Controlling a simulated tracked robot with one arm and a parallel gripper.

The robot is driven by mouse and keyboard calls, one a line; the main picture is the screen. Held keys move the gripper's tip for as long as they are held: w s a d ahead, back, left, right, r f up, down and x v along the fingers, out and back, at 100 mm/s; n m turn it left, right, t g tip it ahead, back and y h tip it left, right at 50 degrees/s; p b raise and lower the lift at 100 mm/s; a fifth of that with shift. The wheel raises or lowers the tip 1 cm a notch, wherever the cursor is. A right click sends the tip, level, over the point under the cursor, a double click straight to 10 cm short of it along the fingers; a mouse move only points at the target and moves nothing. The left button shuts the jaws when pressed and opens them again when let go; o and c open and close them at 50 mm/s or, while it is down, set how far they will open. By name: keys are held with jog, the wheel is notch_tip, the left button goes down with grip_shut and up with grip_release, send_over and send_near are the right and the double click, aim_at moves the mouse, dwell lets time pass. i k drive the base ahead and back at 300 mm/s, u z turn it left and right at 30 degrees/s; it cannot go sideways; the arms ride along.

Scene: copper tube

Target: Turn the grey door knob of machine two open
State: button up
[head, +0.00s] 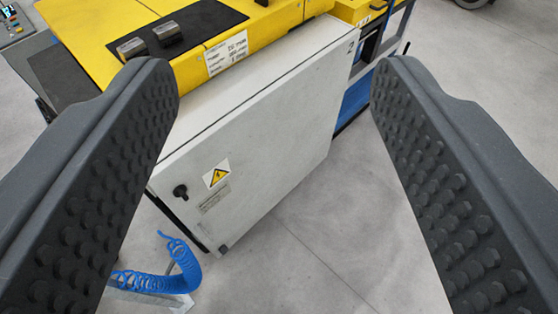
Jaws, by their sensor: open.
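The machine (235,50) has a yellow top and a light grey cabinet door (275,135) below it. A small "2" is marked near the door's upper right corner. A dark knob (180,191) sits at the door's left side, beside a yellow warning triangle sticker (216,174). It looks black rather than grey, and its exact turn angle is too small to tell. My gripper (275,75) is open, with one dark studded finger at each side of the picture. The knob shows between the fingers, just right of the left finger, and nothing is held.
A blue frame (358,95) stands right of the cabinet. A control panel (14,22) shows at the top left. Grey floor (325,240) is clear in front of the door.

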aim_at(223, 249)
jog(key=u, duration=0.3)
jog(key=k, duration=1.4)
jog(key=z, duration=0.5)
jog(key=i, duration=1.6)
jog(key=u, duration=0.55)
